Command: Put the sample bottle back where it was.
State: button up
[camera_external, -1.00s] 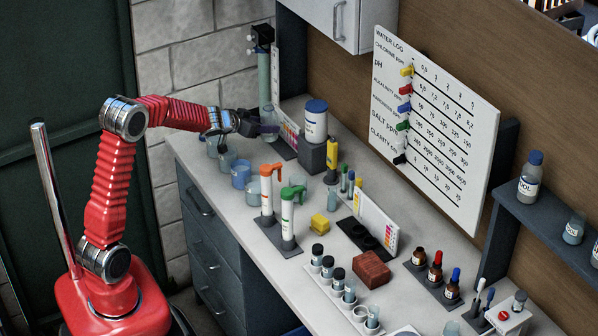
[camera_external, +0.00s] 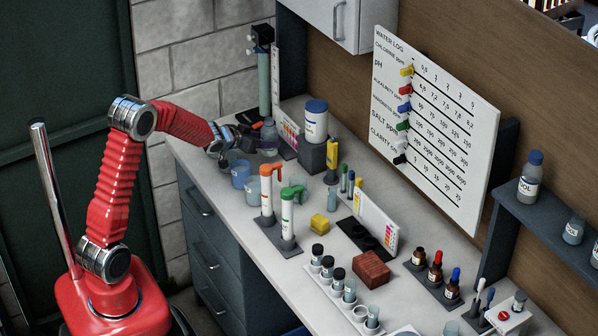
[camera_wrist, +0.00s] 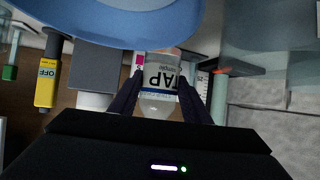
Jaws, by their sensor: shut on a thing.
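In the wrist view the bottle (camera_wrist: 160,85) shows upside down, with a white label reading TAP. My gripper (camera_external: 256,134) has its two dark fingers on either side of the bottle and is shut on it; the fingers (camera_wrist: 160,98) also flank it in the wrist view. The bottle looks upright in the external view. I cannot tell whether its base touches the bench.
A blue cup (camera_external: 240,175) and a clear beaker (camera_external: 254,191) stand in front of my gripper. A white tub with a blue lid (camera_external: 315,120) stands on a grey block to the right. A colour chart (camera_external: 288,134) is close beside the bottle. Orange and green-topped bottles stand nearer the front.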

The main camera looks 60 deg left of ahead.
jog(key=shift+f, duration=1.25)
jog(key=shift+f, duration=0.1)
jog(key=o, duration=1.1)
jog(key=shift+o, duration=0.2)
jog(key=shift+s+r, duration=0.3)
jog(key=v, duration=1.1)
jog(key=shift+s, duration=0.15)
jog(key=shift+d, duration=0.1)
